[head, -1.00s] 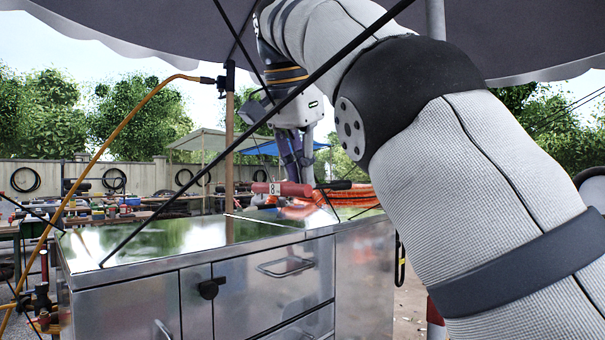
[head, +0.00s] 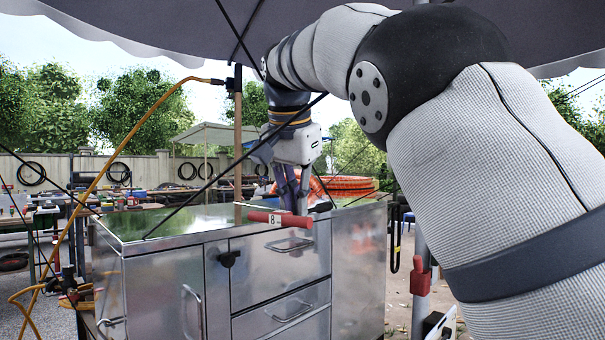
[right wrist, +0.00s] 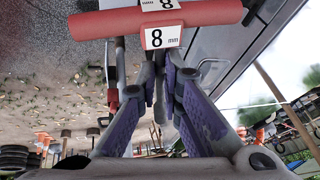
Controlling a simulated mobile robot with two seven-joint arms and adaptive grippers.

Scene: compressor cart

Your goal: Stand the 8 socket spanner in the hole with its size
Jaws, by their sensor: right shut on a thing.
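The 8 socket spanner has a red bar handle (head: 280,219) with a white label reading 8. In the head view it appears at the cart's top front edge. In the right wrist view the handle (right wrist: 200,14) lies across the top of the picture, its label reading 8 mm. My right gripper (head: 297,207) is shut on the spanner; its purple-grey fingers (right wrist: 152,88) show below the handle in the wrist view. The spanner's socket end is not clearly seen. No sized hole can be made out. My left gripper is not in view.
The metal cart (head: 180,232) has a shiny top, drawers and a black latch (head: 228,259). An orange hose coil (head: 350,185) lies behind it. A yellow hose (head: 120,150) arches at left. Dark umbrella cloth (head: 130,20) hangs overhead. Cluttered benches stand behind.

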